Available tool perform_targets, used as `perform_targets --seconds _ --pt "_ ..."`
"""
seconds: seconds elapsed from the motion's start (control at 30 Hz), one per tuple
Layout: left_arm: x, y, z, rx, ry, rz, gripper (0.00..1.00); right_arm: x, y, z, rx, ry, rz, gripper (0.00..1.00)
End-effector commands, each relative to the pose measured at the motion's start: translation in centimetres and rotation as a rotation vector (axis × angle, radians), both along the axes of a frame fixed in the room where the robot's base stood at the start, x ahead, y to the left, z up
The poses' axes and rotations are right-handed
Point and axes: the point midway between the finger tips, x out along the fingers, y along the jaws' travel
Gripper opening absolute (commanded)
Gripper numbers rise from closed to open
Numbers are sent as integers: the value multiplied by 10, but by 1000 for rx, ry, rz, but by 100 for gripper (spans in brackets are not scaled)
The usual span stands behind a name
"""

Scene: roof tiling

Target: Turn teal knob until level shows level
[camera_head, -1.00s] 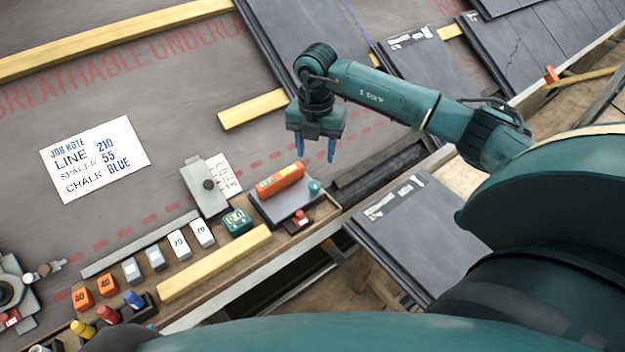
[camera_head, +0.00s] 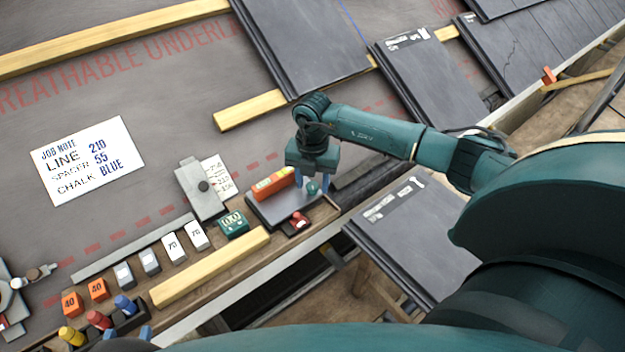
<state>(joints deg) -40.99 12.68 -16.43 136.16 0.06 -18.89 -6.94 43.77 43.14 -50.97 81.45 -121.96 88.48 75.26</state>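The teal knob (camera_head: 313,188) stands at the right end of a grey plate (camera_head: 262,211) on the wooden ledge. An orange level (camera_head: 268,188) with a yellow-green window lies on that plate, left of the knob. Its bubble is too small to read. My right gripper (camera_head: 312,184) points down with its blue fingers on either side of the knob. The fingers look apart from it, with a gap showing; contact cannot be made out.
A red knob (camera_head: 299,220) sits close in front of the plate. A teal block (camera_head: 233,223), white spacers marked 70 (camera_head: 173,246) and a wooden batten (camera_head: 210,267) lie to the left. Dark slates (camera_head: 405,230) are on the right.

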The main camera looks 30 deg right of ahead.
Motion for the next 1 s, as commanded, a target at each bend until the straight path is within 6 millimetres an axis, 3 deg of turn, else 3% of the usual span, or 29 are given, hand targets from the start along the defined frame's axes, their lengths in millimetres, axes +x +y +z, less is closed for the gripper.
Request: perform_targets --seconds 0.47,0.77,1.0 --pt "-1 -1 -2 1 6 -2 36 0 0 0 1 1 0 6" --pt "-1 -1 -2 1 11 -2 36 0 0 0 1 2 39 6" --pt "-2 -1 -1 3 27 -4 36 0 0 1 -1 6 177 6"
